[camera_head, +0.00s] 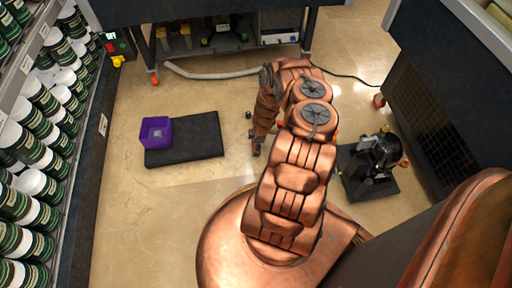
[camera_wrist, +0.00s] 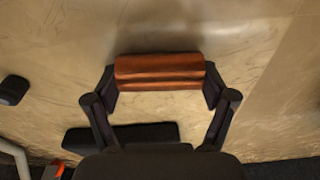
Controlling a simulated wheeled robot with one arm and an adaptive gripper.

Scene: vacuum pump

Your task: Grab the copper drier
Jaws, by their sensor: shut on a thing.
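The copper drier (camera_wrist: 160,70) is a short copper-coloured cylinder lying crosswise between the fingertips of my gripper (camera_wrist: 160,84) in the wrist view. The dark fingers touch its two ends, and my gripper is shut on it. The beige floor shows around it, with a dark shadow along its far side. I cannot tell how far it is above the floor. In the head view my gripper (camera_head: 257,146) points down near the floor, just left of my copper arm. The drier cannot be made out clearly there.
A purple bin (camera_head: 155,132) stands on a black mat (camera_head: 200,140) left of my gripper. A black pump-like device (camera_head: 380,153) stands at right. A shelf of jars (camera_head: 38,150) lines the left. A bench (camera_head: 220,45) with a pale hose (camera_head: 205,73) is behind.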

